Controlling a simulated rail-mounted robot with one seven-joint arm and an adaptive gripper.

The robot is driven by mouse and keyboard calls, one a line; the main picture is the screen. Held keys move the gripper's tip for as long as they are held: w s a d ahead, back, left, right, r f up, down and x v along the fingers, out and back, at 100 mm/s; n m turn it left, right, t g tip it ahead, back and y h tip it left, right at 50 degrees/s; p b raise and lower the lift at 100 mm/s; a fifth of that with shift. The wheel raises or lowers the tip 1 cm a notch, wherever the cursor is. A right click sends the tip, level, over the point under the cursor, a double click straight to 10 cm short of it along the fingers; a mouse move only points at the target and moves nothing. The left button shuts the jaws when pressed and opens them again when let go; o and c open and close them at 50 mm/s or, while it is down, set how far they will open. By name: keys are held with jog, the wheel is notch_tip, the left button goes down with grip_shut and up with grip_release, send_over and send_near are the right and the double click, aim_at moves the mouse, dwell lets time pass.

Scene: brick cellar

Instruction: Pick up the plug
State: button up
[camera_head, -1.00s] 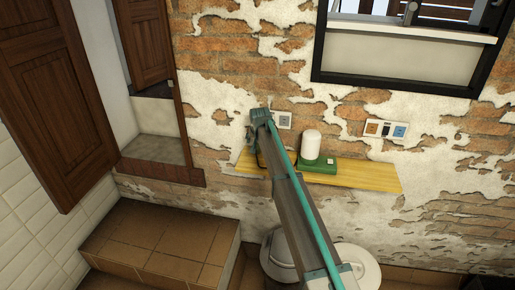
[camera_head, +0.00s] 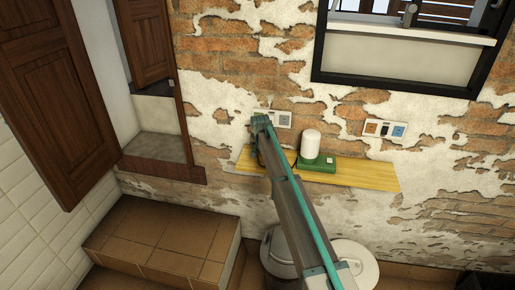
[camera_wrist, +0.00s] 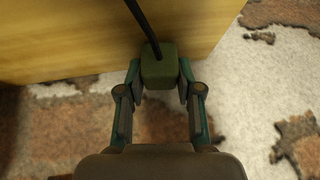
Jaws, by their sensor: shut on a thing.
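The plug (camera_wrist: 158,66) is a small dark green block with a black cord (camera_wrist: 141,20) coming out of it. In the wrist view it sits between the two fingertips of my gripper (camera_wrist: 160,78), which is shut on it. The cord runs up past the edge of a yellow wooden shelf.
The yellow wooden shelf (camera_head: 366,175) holds a green device with a white cylinder (camera_head: 311,145). A second socket panel (camera_head: 384,129) is on the wall to the right. White round-lidded containers (camera_head: 354,266) stand below, and tiled steps (camera_head: 150,232) are at left.

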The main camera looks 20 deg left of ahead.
grip_shut()
jog(key=shift+r, duration=0.1)
jog(key=shift+r+b, duration=0.4)
jog(key=shift+b, duration=0.15)
jog(key=s+d+r+b, duration=0.6)
jog(key=s+d+r, duration=0.1)
jog(key=s+r, duration=0.5)
